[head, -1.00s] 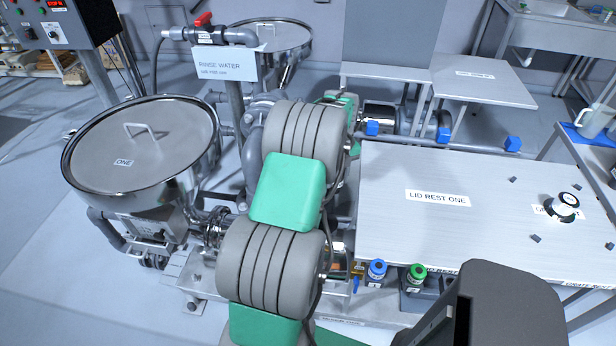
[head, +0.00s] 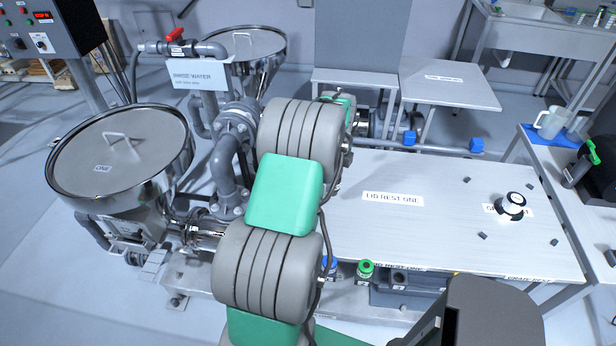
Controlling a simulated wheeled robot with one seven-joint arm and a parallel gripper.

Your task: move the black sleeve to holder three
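I cannot make out a black sleeve for certain, nor a holder marked three. A blue-topped piece (head: 330,264) and a green-topped piece (head: 366,269) with a white label stand below the front edge of the lid rest table. A dark grey block (head: 395,290) sits beside them, partly under the table edge. My arm crosses the middle of the head view and hides part of this area. My gripper's fingertips do not show. A dark grey shape at the bottom right also covers part of the view.
The lid rest table (head: 345,225) is mostly bare, with a black-and-white knob (head: 512,204) at its right. A lidded hopper (head: 120,150) stands left. A jug (head: 550,122) stands on a blue mat at right. A black-and-green object (head: 580,168) lies near it.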

